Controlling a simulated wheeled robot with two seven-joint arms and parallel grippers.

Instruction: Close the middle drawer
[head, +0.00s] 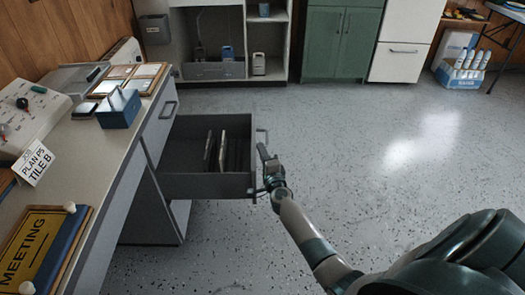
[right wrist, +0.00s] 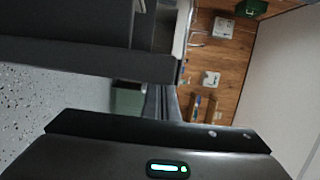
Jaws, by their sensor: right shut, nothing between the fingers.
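The middle drawer (head: 180,186) of the desk pedestal is pulled far out, to the right in the head view. It is dark grey and holds a few thin upright items (head: 215,150) that look like files or dividers. Its front panel and a bar handle (head: 262,131) are at its right end. My right gripper (head: 263,152) is shut and empty, just outside that front panel by the handle. I cannot tell if it touches. In the right wrist view a dark panel, probably the drawer front (right wrist: 90,58), lies close ahead of the fingers. My left gripper is out of view.
The drawer above, with its handle (head: 168,110), is closed. The desk top (head: 105,150) carries a blue box (head: 118,112), frames, a sign and a yellow board (head: 35,250). Open shelving (head: 270,40) and a green cabinet (head: 340,45) stand behind. The speckled floor (head: 370,130) to the right is clear.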

